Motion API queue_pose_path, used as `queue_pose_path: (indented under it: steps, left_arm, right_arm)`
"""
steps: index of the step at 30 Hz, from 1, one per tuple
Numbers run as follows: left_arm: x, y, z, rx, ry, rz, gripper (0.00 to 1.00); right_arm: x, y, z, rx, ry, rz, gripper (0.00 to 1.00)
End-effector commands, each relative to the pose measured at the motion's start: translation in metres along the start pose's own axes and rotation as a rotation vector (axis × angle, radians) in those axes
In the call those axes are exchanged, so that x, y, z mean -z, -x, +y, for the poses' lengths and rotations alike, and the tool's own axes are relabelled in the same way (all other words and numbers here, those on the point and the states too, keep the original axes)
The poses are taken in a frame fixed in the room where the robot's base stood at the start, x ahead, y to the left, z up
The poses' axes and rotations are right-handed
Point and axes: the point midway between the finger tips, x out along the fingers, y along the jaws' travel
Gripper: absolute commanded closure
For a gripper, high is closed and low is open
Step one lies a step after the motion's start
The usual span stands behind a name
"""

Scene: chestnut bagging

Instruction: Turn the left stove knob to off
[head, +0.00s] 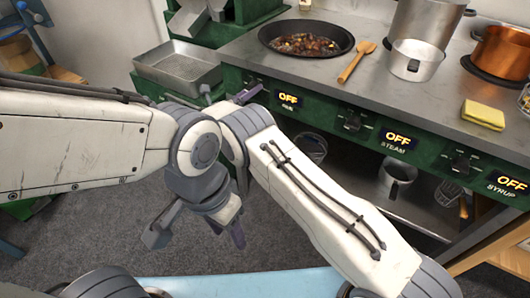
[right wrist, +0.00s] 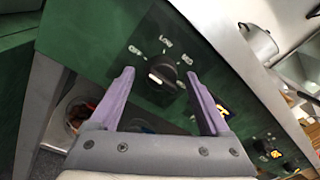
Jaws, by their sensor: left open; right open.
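The left stove knob (right wrist: 163,68) is a dark round dial on the green front panel, with OFF, LOW and a third mark around it in the right wrist view. My right gripper (right wrist: 160,76) is open, with its purple fingers at either side of the knob; I cannot tell whether they touch it. In the head view the right gripper (head: 227,95) hides this knob. My left gripper (head: 198,238) is open and empty, pointing down, low in front of the stove.
A dark pan (head: 306,38) of chestnuts sits on the counter above the panel, with a wooden spoon (head: 357,62) beside it. A metal tray (head: 178,66) stands at left. The middle knob (head: 352,123) and right knob (head: 460,162) have displays reading OFF. Pots stand at right.

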Motion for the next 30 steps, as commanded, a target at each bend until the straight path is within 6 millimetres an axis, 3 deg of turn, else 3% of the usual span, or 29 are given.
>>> queue_pose_path:
  steps: [5,17,30]
  left_arm:
    - [0.0,-0.002,0.0,0.0,0.0,0.0,0.5]
    - [-0.001,-0.018,-0.001,0.0,0.0,0.0,0.5]
    - [-0.003,-0.064,-0.005,0.0,0.0,0.0,0.5]
  right_arm:
    - [0.0,0.0,0.0,-0.004,-0.092,0.007,0.19]
    - [0.0,0.0,0.001,-0.029,-0.623,0.044,0.19]
    - [0.002,0.0,0.002,-0.058,-1.248,0.088,0.19]
